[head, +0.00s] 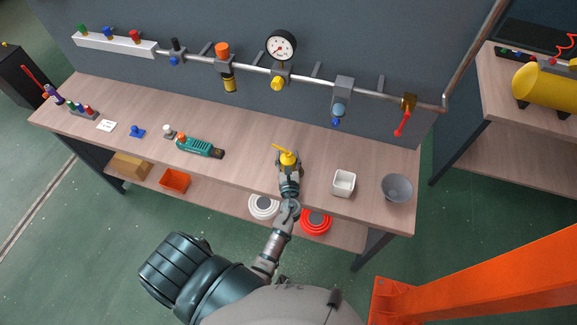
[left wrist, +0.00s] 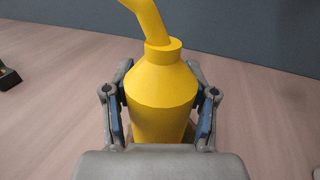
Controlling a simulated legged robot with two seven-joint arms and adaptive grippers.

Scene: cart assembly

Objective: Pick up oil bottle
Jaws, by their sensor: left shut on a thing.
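The yellow oil bottle (head: 288,158) with its angled spout is at the front middle of the wooden workbench in the head view. My left gripper (head: 288,172) is around it, its arm reaching in from below. In the left wrist view the oil bottle (left wrist: 161,95) stands upright between the two fingers of my left gripper (left wrist: 161,110), which are shut on its body from both sides. The bottle's lower part is hidden by the gripper, so I cannot tell whether its base touches the bench. My right gripper is not in view.
A white square container (head: 343,183) and a grey bowl (head: 396,188) stand to the right on the workbench (head: 250,130). A green tool (head: 200,147) lies to the left. A pipe with a gauge (head: 281,45) runs along the back wall. An orange beam (head: 480,275) crosses the lower right.

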